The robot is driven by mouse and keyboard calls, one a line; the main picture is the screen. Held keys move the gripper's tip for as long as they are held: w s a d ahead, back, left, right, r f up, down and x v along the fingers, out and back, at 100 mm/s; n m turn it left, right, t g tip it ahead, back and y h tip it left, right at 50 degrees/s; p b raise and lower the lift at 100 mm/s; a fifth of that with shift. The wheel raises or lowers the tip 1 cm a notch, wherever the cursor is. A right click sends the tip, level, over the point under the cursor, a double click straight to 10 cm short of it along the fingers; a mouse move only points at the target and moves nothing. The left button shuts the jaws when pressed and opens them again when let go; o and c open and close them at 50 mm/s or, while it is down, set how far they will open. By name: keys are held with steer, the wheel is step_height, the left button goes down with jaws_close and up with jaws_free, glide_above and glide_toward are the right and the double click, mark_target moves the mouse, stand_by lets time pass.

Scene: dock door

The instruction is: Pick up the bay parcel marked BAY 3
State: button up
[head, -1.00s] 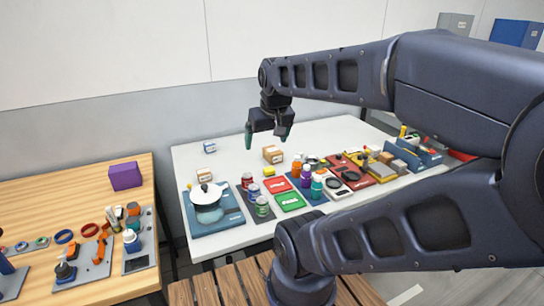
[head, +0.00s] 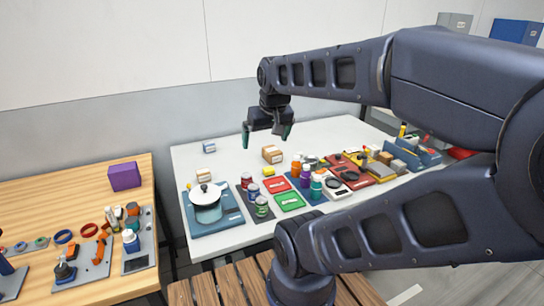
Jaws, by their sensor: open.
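Several small brown parcels stand on the white table (head: 330,132). A larger brown box (head: 272,154) with a pale label stands near the middle. A small brown box (head: 203,175) stands behind the white pot, and a small box with blue on it (head: 209,147) stands at the back left. The labels are too small to read, so I cannot tell which is BAY 3. My gripper (head: 267,141) is open and empty, pointing down, and appears above the table near the larger brown box.
Cans, bottles, red and green trays and scales crowd the front and right. A wooden table (head: 70,190) with a purple box (head: 125,176) stands left. The white table's back is mostly clear.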

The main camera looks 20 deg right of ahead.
steer(key=w+d+r+m+g, duration=0.1)
steer(key=w+d+m, duration=0.25)
steer(key=w, duration=0.75)
steer(key=m+g, duration=0.4)
steer(key=m, duration=0.9)
glide_above(272, 149)
steer(key=a, duration=0.1)
steer(key=f, duration=2.2)
steer(key=shift+s+a+f, duration=0.2)
steer(key=shift+s+f, duration=0.05)
steer(key=shift+s, duration=0.05)
steer(key=shift+w+d+f, duration=0.2)
steer(key=shift+d+f, duration=0.05)
steer(key=shift+f, duration=0.3)
step_height(272, 149, down, 5)
steer(key=shift+f, duration=0.2)
steer(key=shift+s+d+f, duration=0.1)
steer(key=shift+d+f, duration=0.1)
steer(key=shift+f, duration=1.1)
steer(key=shift+d+f, duration=0.15)
steer(key=shift+f, duration=1.15)
steer(key=c, duration=0.8)
steer(key=shift+c, duration=0.2)
